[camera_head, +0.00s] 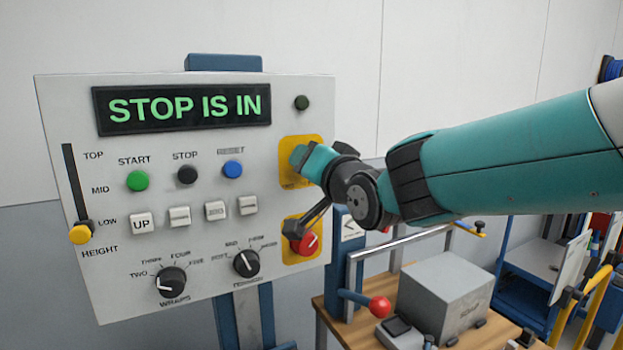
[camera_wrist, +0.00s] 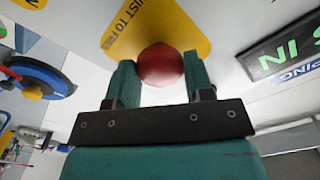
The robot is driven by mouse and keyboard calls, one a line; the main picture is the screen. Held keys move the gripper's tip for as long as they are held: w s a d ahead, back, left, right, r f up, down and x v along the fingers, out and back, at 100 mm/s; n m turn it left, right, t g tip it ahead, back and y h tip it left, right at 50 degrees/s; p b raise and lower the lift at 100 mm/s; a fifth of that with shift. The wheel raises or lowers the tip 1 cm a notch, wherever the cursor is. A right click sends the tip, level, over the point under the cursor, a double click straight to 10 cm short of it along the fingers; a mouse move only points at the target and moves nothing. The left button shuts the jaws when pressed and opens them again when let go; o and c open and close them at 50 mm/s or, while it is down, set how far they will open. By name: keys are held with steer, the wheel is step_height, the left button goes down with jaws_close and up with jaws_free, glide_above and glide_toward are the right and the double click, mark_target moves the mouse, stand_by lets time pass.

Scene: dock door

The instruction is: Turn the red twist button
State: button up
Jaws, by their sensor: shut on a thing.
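The red twist button (camera_wrist: 161,65) shows in the wrist view as a round red head on a yellow plate (camera_wrist: 190,28) with partly readable lettering. The fingers of my gripper (camera_wrist: 161,82) stand on either side of it and are shut on it. In the head view my gripper (camera_head: 310,160) is at the upper yellow plate (camera_head: 288,178) on the panel's right side and hides the button. The panel's display (camera_head: 183,107) reads "STOP IS IN" in green.
The grey panel (camera_head: 110,255) carries green, black and blue buttons, white keys, two black dials and a height slider (camera_head: 80,233). Below my gripper is another red control (camera_head: 307,243) on yellow. A grey box (camera_head: 445,290) stands on a wooden bench at lower right.

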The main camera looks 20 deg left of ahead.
steer(key=shift+w+m, duration=0.1)
steer(key=shift+m, duration=0.4)
steer(key=o, duration=0.9)
steer(key=shift+o, duration=0.2)
steer(key=shift+b, duration=0.3)
steer(key=b+v, duration=0.6)
steer(key=v, duration=1.1)
steer(key=shift+d+b, duration=0.2)
steer(key=shift+b, duration=0.15)
